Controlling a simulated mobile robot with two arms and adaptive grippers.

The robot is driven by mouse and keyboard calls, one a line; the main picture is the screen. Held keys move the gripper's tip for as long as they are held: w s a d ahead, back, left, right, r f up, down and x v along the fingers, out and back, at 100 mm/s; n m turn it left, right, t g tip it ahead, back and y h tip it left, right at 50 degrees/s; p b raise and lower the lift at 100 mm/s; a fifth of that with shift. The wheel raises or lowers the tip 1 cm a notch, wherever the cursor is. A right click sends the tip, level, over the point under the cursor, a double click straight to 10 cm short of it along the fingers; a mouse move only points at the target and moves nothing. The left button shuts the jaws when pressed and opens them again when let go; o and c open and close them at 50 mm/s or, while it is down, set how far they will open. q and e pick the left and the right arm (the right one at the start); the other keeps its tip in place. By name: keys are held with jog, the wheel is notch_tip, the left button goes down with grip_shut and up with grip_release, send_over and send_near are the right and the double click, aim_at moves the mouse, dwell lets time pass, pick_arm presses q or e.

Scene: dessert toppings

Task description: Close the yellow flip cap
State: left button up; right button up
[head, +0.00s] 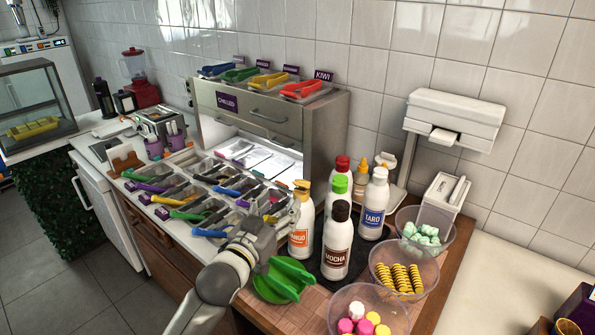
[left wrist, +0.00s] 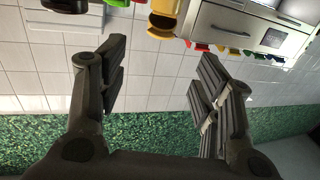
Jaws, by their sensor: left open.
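The mango bottle (head: 300,232) is white with an orange label and stands at the left of a group of sauce bottles. Its yellow flip cap (head: 302,190) is on top, and its lid looks raised. In the left wrist view, the yellow cap (left wrist: 164,22) is at the top, between and beyond the fingertips, with a dark opening showing. My left gripper (head: 272,212) is just left of the mango bottle, apart from the cap as far as I can tell. Its fingers (left wrist: 160,80) are spread and empty. My right gripper does not show.
Beside it stand the mocha bottle (head: 337,245), the taro bottle (head: 373,205), and bottles with green and red caps. A green dish (head: 286,278) lies in front. Clear bowls (head: 437,276) of toppings are to the right. Topping trays (head: 214,233) and a steel cabinet (head: 333,130) are behind.

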aim_at(298, 184)
pick_arm(q)
jog(key=p+x, duration=0.2)
jog(key=x, duration=0.6)
jog(key=shift+w+d, duration=0.1)
jog(key=shift+w, duration=0.1)
jog(key=shift+p+x, duration=0.4)
jog(key=shift+x, duration=0.8)
jog(key=shift+f, duration=0.1)
jog(key=c, duration=1)
jog(key=f+b, duration=0.1)
jog(key=b, duration=0.2)
jog(key=shift+s+t, duration=0.15)
jog(key=shift+t, duration=0.25)
jog(key=shift+r+b, duration=0.1)
jog(key=shift+b, duration=0.55)
jog(key=shift+r, duration=0.15)
jog(key=o, duration=1)
